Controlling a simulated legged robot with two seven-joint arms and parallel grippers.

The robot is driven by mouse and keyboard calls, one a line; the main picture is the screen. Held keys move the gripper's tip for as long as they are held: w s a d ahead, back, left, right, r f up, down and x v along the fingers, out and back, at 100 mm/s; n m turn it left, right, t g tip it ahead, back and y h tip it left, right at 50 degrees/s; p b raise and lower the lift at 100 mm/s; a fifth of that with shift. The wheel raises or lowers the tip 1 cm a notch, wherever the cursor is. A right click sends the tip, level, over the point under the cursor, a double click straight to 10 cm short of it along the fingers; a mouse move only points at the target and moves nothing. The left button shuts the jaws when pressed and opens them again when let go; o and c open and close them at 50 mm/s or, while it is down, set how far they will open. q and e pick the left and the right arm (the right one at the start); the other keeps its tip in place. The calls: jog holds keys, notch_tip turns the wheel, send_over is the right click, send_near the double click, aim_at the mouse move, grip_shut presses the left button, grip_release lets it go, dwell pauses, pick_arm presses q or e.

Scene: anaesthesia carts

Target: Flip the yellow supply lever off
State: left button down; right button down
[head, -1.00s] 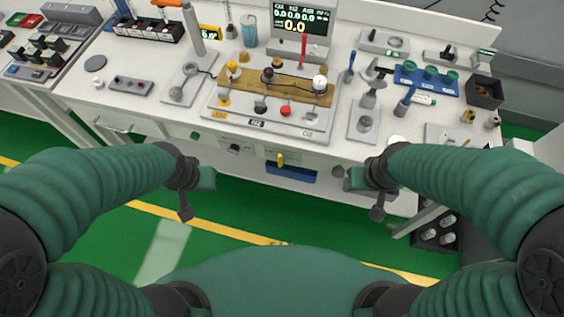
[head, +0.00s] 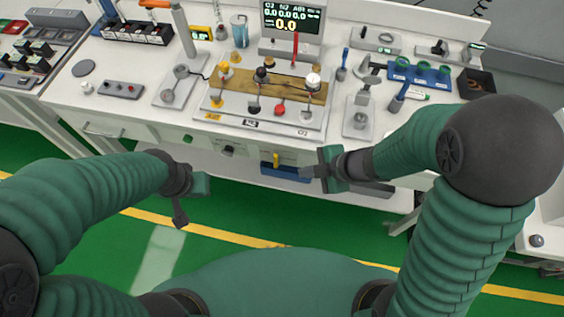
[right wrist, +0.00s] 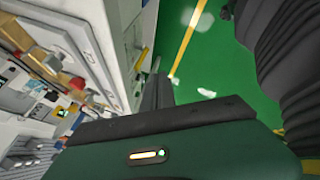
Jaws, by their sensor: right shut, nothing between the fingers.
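A small yellow lever (head: 276,160) stands upright on the front face of the white bench, just above a blue bin. A yellow piece on the bench front, seemingly this lever, shows in the right wrist view (right wrist: 141,60). My right gripper (head: 305,171) is shut and empty, pointing left, a little to the right of the lever and apart from it. Its dark fingers also show in the right wrist view (right wrist: 157,92). My left gripper (head: 181,217) hangs over the floor, left of the lever; its jaw opening is unclear.
The blue bin (head: 286,173) sits below the bench front. On the bench top, a panel (head: 290,122) carries yellow, black, red and white knobs under a display (head: 292,17). A blue rack (head: 422,76) stands at right. Green floor lies free before the bench.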

jog(key=shift+a, duration=0.1)
jog(key=w+a+f+b, duration=0.3)
jog(key=w+a+f, duration=0.3)
jog(key=w+f, duration=0.1)
jog(key=shift+f+b, duration=0.35)
jog(key=shift+f, duration=0.15)
